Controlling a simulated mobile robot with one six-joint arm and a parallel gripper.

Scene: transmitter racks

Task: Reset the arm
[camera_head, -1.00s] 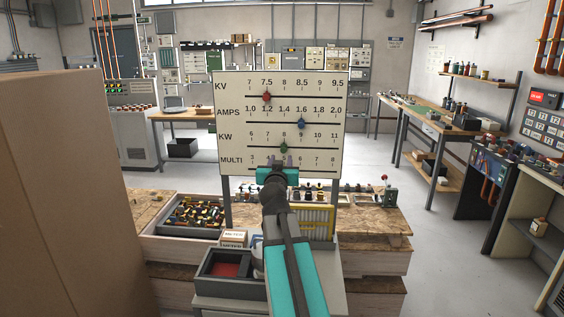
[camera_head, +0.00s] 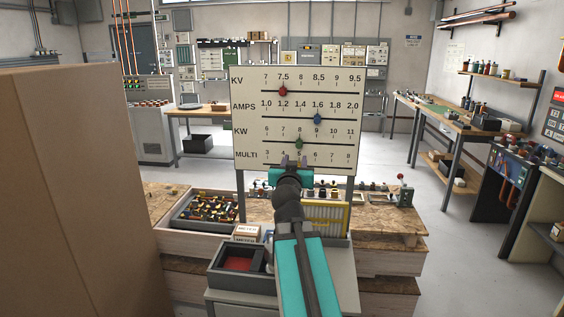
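My gripper (camera_head: 294,162) is in front of the lower part of a white scale board (camera_head: 345,125), at the MULTI row. Its two dark fingertips point up and stand apart with a gap between them, and I see nothing held in it. My teal and black arm reaches up to it from the bottom of the view. On the board, a red slider (camera_head: 283,91) sits near 7.5 on the KV row, a blue slider (camera_head: 317,119) near 1.6 on AMPS and a green slider (camera_head: 299,143) near 8 on KW. My gripper covers part of the MULTI row; no slider shows there.
A big brown box (camera_head: 75,190) blocks the left. Below the board are a wooden bench (camera_head: 385,235), a bin of small parts (camera_head: 178,222) and a dark tray with a red bottom (camera_head: 216,283). Workbenches line the right; floor is clear between.

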